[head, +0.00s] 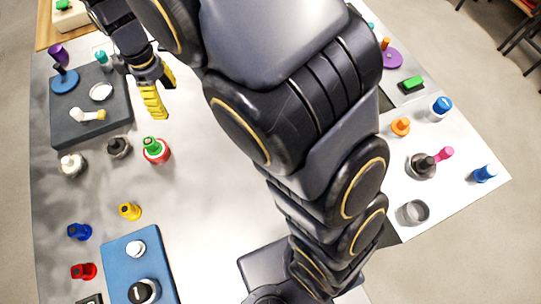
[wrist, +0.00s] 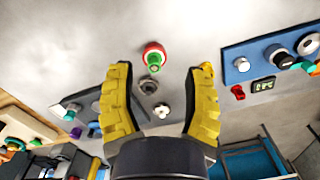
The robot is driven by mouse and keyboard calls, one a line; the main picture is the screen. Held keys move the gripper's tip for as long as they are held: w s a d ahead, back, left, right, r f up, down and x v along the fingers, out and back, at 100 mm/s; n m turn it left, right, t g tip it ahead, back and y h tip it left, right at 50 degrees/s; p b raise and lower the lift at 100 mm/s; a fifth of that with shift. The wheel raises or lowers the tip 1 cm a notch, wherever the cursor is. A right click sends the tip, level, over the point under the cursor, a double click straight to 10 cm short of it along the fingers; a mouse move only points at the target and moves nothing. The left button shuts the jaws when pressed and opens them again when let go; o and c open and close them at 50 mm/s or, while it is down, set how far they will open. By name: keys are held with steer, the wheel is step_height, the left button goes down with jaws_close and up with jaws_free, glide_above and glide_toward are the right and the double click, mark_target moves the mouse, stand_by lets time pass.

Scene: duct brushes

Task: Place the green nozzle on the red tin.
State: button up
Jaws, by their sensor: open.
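The red tin (head: 163,157) stands on the grey table in the left half of the head view. The green nozzle (head: 152,144) is upright on top of the tin, within its pale rim. In the wrist view the red tin (wrist: 154,46) and the green nozzle (wrist: 153,65) show beyond my fingers, near the middle. My gripper (head: 161,98) has yellow fingers, spread apart and empty. It is above the table, clear of the nozzle and tin; in the wrist view my gripper (wrist: 163,70) has nothing between its pads.
A dark grey tin (head: 118,147) and a white piece (head: 72,164) stand left of the red tin. Table right of the red tin is clear up to my arm.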

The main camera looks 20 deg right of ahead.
steer(key=s+d+r+m, duration=0.2)
steer(key=s+d+m, duration=0.2)
steer(key=s, duration=0.4)
steer(key=s+d+r+m+g, duration=0.1)
steer(key=s+d+r+m, duration=0.1)
steer(key=s+d+m, duration=0.2)
steer(key=s+d+r+m, duration=0.3)
steer(key=s+d+m, duration=0.2)
steer(key=s, duration=0.6)
steer(key=shift+s+d, duration=0.35)
